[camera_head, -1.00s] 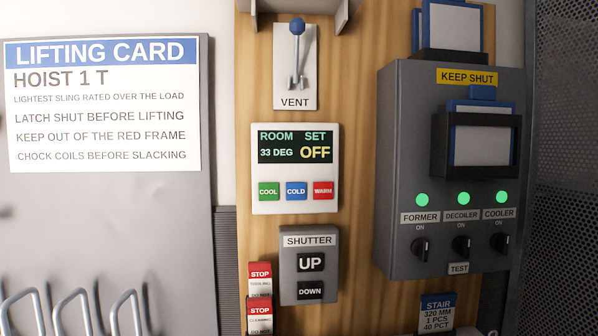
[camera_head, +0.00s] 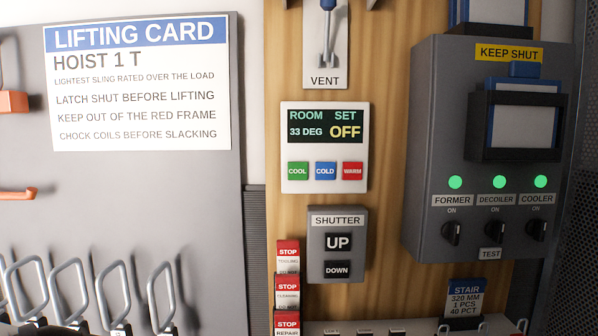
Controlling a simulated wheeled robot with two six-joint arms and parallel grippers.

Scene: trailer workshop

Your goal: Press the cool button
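The green COOL button (camera_head: 298,171) is the left one of three on a white thermostat panel (camera_head: 325,186) on the wooden board. A blue COLD button (camera_head: 325,171) sits beside it, then a red WARM button (camera_head: 352,171). The display (camera_head: 325,126) above them reads ROOM 33 DEG and SET OFF. Nothing covers the buttons.
Above the panel is the VENT lever (camera_head: 326,45); below it is the SHUTTER box (camera_head: 337,244). Red STOP tags (camera_head: 287,290) hang at lower left of that box. A grey control box (camera_head: 490,150) stands out at right. Metal hooks (camera_head: 70,290) line the lower left.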

